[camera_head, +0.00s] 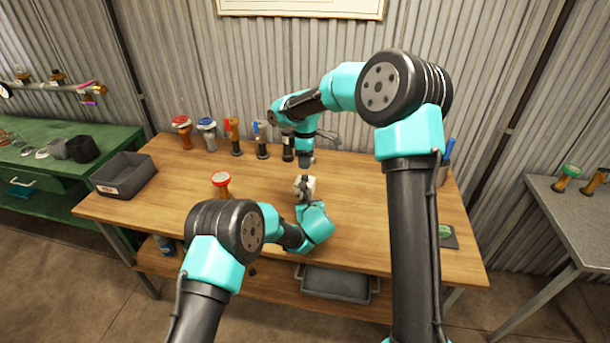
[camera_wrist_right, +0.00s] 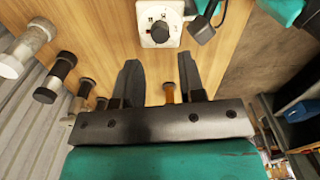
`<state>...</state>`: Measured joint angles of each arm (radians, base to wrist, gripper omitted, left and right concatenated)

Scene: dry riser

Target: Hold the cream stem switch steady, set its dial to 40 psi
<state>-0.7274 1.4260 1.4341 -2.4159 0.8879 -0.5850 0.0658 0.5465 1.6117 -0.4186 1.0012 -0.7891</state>
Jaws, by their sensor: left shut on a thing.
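The cream stem switch (camera_head: 311,184) is near the middle of the wooden table. In the right wrist view its square cream face (camera_wrist_right: 146,40) shows a round dial with a dark centre knob; the markings are too small to read. My left gripper (camera_head: 304,192) is shut on the switch from the front; a dark part of it (camera_wrist_right: 204,27) shows beside the switch in the right wrist view. My right gripper (camera_head: 306,162) is above and behind the switch. In its wrist view its two fingers (camera_wrist_right: 159,62) are apart with nothing gripped, and the switch lies beyond their tips.
Several stemmed pieces (camera_head: 208,133) line the table's back. A grey bin (camera_head: 125,176) is at the left end.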

